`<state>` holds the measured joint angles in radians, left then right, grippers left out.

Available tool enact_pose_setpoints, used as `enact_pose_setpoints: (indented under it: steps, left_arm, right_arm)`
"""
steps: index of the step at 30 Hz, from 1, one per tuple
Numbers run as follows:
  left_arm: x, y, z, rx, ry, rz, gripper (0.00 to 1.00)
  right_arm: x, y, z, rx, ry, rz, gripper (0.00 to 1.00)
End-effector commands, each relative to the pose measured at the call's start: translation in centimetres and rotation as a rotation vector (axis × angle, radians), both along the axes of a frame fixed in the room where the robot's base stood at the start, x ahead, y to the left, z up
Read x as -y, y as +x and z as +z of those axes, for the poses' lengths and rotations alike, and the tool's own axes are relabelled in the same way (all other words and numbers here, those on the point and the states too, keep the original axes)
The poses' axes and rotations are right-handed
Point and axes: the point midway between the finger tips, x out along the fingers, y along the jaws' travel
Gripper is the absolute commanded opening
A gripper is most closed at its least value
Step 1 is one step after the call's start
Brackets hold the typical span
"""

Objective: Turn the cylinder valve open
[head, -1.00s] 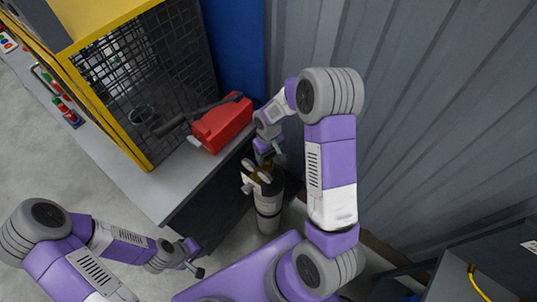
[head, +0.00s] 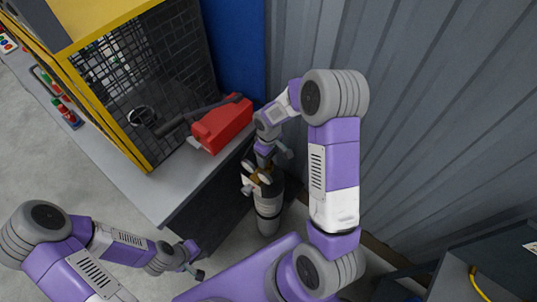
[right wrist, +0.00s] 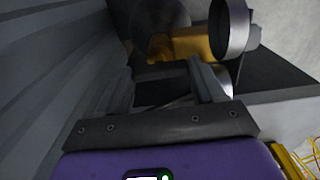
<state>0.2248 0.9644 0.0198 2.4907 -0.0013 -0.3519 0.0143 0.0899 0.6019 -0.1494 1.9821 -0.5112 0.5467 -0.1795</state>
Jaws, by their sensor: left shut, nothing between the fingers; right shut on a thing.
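A pale grey cylinder (head: 268,208) with a dark band stands upright on the floor beside the bench. Its brass valve (head: 263,178) is at the top, with light metal round parts around it; the brass body also shows in the right wrist view (right wrist: 190,44). My right gripper (head: 262,168) is at the valve from above and is shut on a part of it. In the right wrist view its fingers (right wrist: 165,82) reach toward the brass; the gripped part is mostly hidden. My left gripper (head: 199,273) is shut and empty, low and left of the cylinder.
A grey bench (head: 165,195) to the left carries a red container (head: 222,124) and a yellow-framed mesh cage (head: 140,80). A corrugated grey wall (head: 430,120) rises on the right, close to my right arm. A dark cabinet (head: 445,295) stands at lower right.

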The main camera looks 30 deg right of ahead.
Motion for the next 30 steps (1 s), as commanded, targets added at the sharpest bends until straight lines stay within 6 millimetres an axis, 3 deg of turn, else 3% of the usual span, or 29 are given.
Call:
enact_pose_setpoints:
  steps: [1, 2, 7, 17, 30]
  left_arm:
    - [0.0, 0.0, 0.0, 0.0, 0.0, 0.0, 0.0]
    - [0.0, 0.0, 0.0, 0.0, 0.0, 0.0, 0.0]
    - [0.0, 0.0, 0.0, 0.0, 0.0, 0.0, 0.0]
    - [0.0, 0.0, 0.0, 0.0, 0.0, 0.0, 0.0]
    - [0.0, 0.0, 0.5, 0.0, 0.0, 0.0, 0.0]
  right_arm:
    - [0.0, 0.0, 0.0, 0.0, -0.001, 0.005, 0.38]
    - [0.0, 0.0, 0.0, 0.0, -0.001, 0.005, 0.7]
    - [0.0, 0.0, 0.0, 0.0, -0.001, 0.003, 0.94]
    - [0.0, 0.1, 0.5, 0.003, -0.001, 0.002, 0.94]
    - [0.0, 0.1, 6.9, 0.003, -0.001, 0.002, 0.94]
